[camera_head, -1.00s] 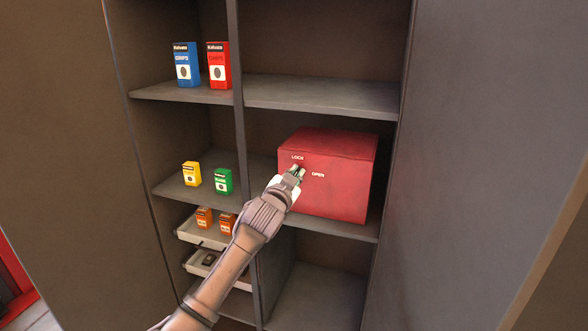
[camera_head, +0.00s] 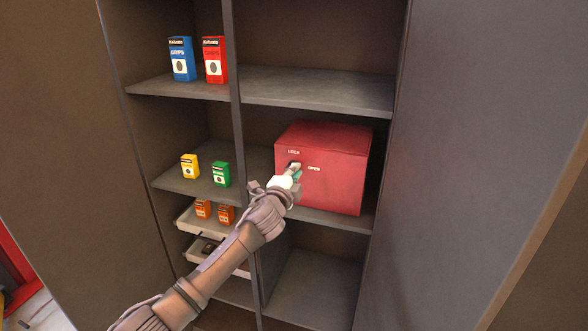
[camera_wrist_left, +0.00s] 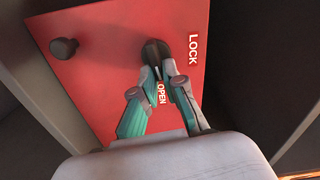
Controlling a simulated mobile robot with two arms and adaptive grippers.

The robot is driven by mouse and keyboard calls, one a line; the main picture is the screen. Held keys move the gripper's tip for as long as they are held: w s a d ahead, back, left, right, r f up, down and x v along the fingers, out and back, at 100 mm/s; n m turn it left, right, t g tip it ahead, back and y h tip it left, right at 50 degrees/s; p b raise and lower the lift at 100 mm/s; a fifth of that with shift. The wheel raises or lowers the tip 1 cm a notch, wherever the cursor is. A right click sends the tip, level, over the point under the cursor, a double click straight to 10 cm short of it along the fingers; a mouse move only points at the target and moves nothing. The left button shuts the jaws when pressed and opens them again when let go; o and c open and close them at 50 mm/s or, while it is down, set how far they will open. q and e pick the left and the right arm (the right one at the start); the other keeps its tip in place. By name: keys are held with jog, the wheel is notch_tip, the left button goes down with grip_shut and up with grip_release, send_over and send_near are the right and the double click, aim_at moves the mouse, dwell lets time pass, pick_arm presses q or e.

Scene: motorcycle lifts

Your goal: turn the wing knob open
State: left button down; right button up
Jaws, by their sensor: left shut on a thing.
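The red box (camera_head: 335,148) sits on the middle right shelf, with white LOCK and OPEN labels on its front. The dark wing knob (camera_wrist_left: 154,52) is between the labels in the left wrist view. In the head view my gripper partly covers it. My left gripper (camera_wrist_left: 163,78) is shut on the knob's wing, its fingertips close to the box face. It also shows in the head view (camera_head: 292,172). The wing points roughly toward the OPEN label in the wrist view; its exact angle is partly hidden by the fingers. My right gripper is not in view.
A round black knob (camera_wrist_left: 63,48) stands out from the same red face. A vertical divider (camera_head: 238,130) runs left of the box. Small cartons, including a green one (camera_head: 221,174), stand on the left shelves. The shelf above the box (camera_head: 320,92) is bare.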

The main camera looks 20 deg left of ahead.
pick_arm(q)
jog(key=shift+f+m, duration=0.15)
jog(key=shift+m, duration=0.75)
jog(key=c, duration=1.2)
grip_release()
jog(key=shift+c, duration=0.2)
jog(key=s, duration=1.2)
jog(key=shift+a, duration=0.2)
jog(key=shift+f, duration=0.15)
